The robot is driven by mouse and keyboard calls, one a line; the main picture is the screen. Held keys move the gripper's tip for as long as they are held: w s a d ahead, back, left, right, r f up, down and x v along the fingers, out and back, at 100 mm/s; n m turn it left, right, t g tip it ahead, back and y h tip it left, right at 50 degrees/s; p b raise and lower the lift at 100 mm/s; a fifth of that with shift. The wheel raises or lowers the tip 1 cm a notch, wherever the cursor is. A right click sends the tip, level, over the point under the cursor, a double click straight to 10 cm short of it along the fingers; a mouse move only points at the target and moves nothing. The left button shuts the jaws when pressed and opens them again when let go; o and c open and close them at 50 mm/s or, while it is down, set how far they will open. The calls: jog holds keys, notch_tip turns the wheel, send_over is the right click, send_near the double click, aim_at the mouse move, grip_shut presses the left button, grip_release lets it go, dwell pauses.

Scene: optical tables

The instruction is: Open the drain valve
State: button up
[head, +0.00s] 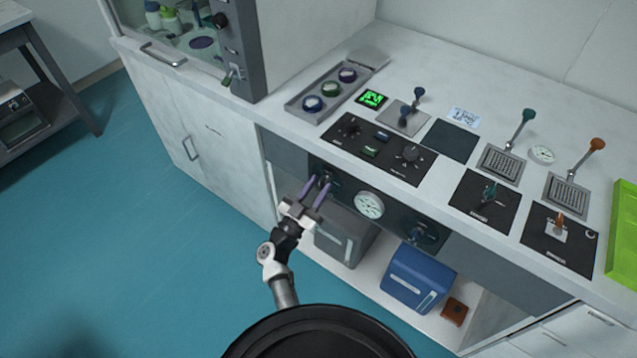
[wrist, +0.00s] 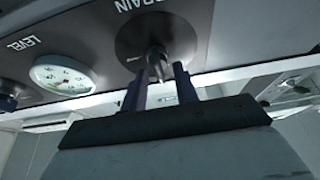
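The drain valve (head: 328,175) is a dark knob on a round black plate on the dark front panel of the counter. In the wrist view, the drain valve (wrist: 157,62) sits under an upside-down "DRAIN" label. My gripper (head: 318,184) is open, with its two purple fingers pointing at the valve. In the wrist view, my gripper (wrist: 160,78) has one fingertip on each side of the knob's lever. I cannot tell whether the fingers touch it.
A round gauge (head: 369,205) is just right of the valve, with another dark knob (head: 424,235) beyond it. A grey bin (head: 345,238) and a blue bin (head: 417,278) stand on the shelf below. The counter top (head: 400,62) carries several controls. The floor at left is clear.

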jog(key=shift+w+d+r, duration=0.1)
jog(key=shift+w+d, duration=0.1)
jog(key=shift+w, duration=0.1)
jog(key=shift+c, duration=0.3)
grip_shut()
